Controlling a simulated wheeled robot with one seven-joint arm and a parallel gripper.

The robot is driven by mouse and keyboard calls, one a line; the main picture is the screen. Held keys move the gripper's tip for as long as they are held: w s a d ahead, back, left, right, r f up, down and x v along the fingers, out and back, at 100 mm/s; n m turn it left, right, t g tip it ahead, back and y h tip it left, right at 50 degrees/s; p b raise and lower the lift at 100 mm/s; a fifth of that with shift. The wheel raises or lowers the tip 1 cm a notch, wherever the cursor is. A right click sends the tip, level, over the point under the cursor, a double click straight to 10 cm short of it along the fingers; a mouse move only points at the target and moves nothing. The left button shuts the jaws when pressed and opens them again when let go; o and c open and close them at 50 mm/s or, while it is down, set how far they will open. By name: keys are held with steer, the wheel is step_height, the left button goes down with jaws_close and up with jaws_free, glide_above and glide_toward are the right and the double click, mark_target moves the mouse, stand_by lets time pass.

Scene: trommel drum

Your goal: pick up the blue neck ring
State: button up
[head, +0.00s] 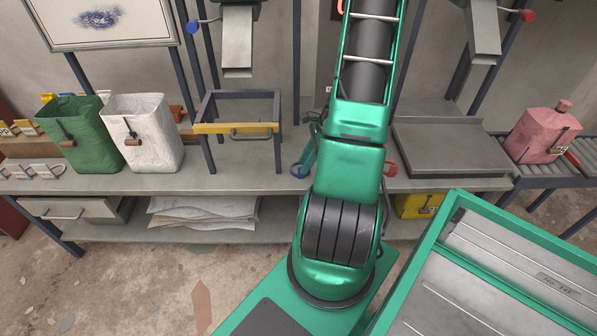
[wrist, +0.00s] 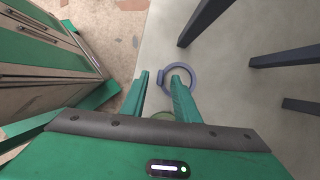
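The blue neck ring (wrist: 180,64) lies flat on the grey bench top in the wrist view, with a small block on its left side. In the head view the ring (head: 297,170) shows partly, left of my arm. My gripper (wrist: 160,76) is open and empty, its two green fingers pointing at the ring. The ring's block side shows between the fingertips. The right fingertip overlaps the ring's opening; I cannot tell whether it is inside or above it. The left fingertip is outside the ring. In the head view my arm hides most of the gripper.
A red ring (head: 390,169) lies on the bench (head: 235,181) right of my arm. A yellow-fronted metal frame (head: 236,128), a white sack (head: 146,140) and a green sack (head: 83,140) stand to the left. A grey plate (head: 450,145) and a pink sack (head: 541,138) are to the right.

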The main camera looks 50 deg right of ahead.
steer(key=shift+x, duration=1.75)
jaws_close()
steer(key=shift+r, duration=0.1)
